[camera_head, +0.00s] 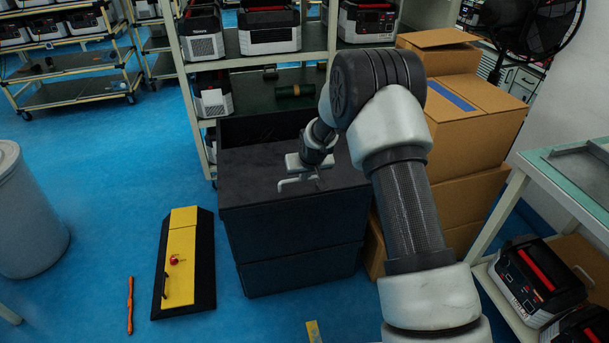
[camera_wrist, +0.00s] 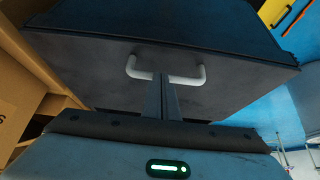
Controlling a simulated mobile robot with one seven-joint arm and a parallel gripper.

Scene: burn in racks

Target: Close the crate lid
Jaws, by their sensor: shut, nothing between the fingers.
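The dark crate (camera_head: 290,232) stands on the blue floor in front of a shelf rack. Its top panel (camera_head: 245,185), seemingly the lid, has a pale bar handle (camera_head: 285,185). A dark recess or panel shows behind it, and I cannot tell exactly how far the lid is open. In the wrist view the pale U-shaped handle (camera_wrist: 196,76) sits on a dark face of the crate (camera_wrist: 95,75). My gripper (camera_head: 311,176) is at the handle, and its shut, empty fingers (camera_wrist: 161,78) overlap the handle's middle. Whether they touch it is unclear.
Cardboard boxes (camera_head: 470,95) are stacked right of the crate. The rack (camera_head: 330,85) stands behind it. A black-and-yellow case (camera_head: 183,260) and an orange tool (camera_head: 130,305) lie on the floor at left. A workbench (camera_head: 560,180) stands at right.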

